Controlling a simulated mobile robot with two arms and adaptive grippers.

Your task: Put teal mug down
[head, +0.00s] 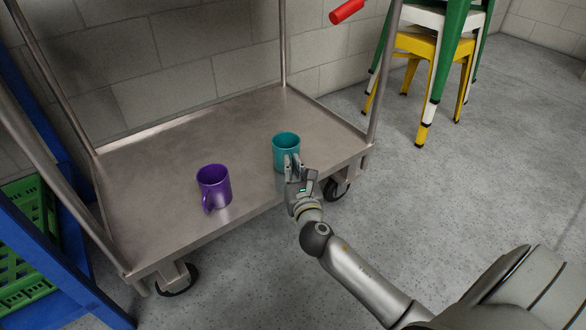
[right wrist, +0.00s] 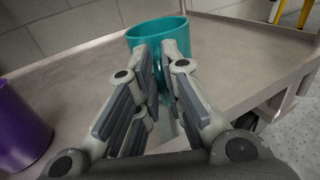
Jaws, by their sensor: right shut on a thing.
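The teal mug (head: 286,148) is upright at the lower metal shelf of the trolley, near its front right part. In the right wrist view the teal mug (right wrist: 157,33) is straight ahead, with my fingers over its near side. My right gripper (head: 292,166) reaches in from the front and is shut on the mug. The fingers also show in the right wrist view (right wrist: 160,80). I cannot tell whether the mug's base touches the shelf (head: 160,180). My left gripper is not in view.
A purple mug (head: 214,187) stands on the shelf to the left of the teal mug. Metal trolley posts (head: 282,45) rise at the corners. A blue rack with a green crate (head: 25,235) is at the left. Stacked stools (head: 425,60) stand at the back right. The shelf's back left is clear.

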